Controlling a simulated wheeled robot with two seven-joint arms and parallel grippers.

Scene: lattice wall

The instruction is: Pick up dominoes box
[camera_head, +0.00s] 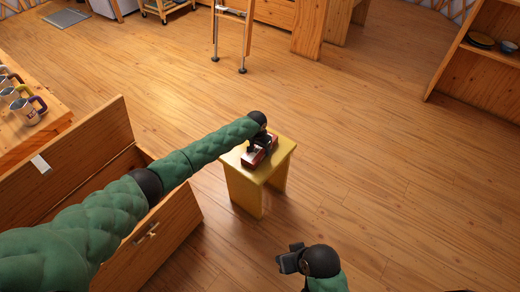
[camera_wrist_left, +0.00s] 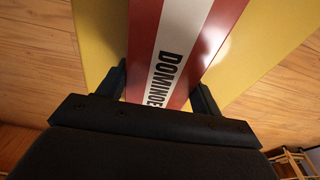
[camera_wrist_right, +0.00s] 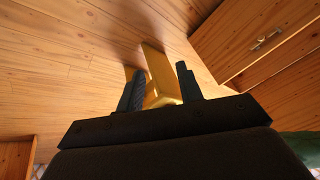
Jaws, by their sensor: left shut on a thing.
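The dominoes box (camera_head: 272,147) is red and white and lies on a small yellow stool (camera_head: 281,155). In the left wrist view the box (camera_wrist_left: 182,40) shows its printed name and sits between the two fingers. My left gripper (camera_head: 259,146) reaches down over the box and is shut on it. It also shows in the left wrist view (camera_wrist_left: 160,92), a finger at each side of the box. My right gripper (camera_head: 283,262) is away from the stool, near the bottom of the head view. In the right wrist view (camera_wrist_right: 160,88) its fingers are apart and empty.
An open wooden chest (camera_head: 172,235) stands at the left, below my left arm. A wooden counter (camera_head: 50,115) with several mugs (camera_head: 25,107) is at the far left. A shelf (camera_head: 475,70) with dishes is at the upper right. The floor right of the stool is clear.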

